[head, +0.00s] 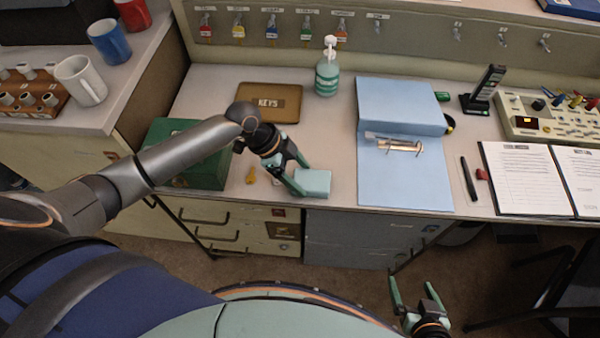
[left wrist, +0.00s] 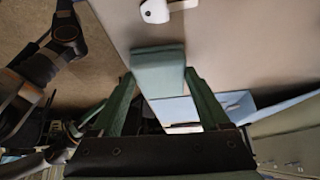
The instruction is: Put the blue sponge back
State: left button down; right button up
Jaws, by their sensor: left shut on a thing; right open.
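The blue sponge (head: 314,183), a pale blue-green block, is at the desk's front edge, left of the open blue binder. My left gripper (head: 302,179) is shut on it, with one finger on each side. In the left wrist view the sponge (left wrist: 158,72) sits between the fingertips (left wrist: 160,82). I cannot tell whether it touches the desk. My right gripper (head: 412,284) is open and empty, low in front of the desk and away from it.
A green pump bottle (head: 327,72) and a brown KEYS case (head: 269,102) stand behind. A green box (head: 189,150) lies under my left forearm. The blue binder (head: 405,175) is close on the right. Bare desk (head: 325,130) lies between case and binder.

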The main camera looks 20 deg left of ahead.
pick_arm(q)
grip_release()
jog(key=shift+f, duration=0.1)
jog(key=shift+r, duration=0.25)
jog(key=v, duration=1.2)
jog(key=shift+p, duration=0.3)
jog(key=shift+f, duration=0.1)
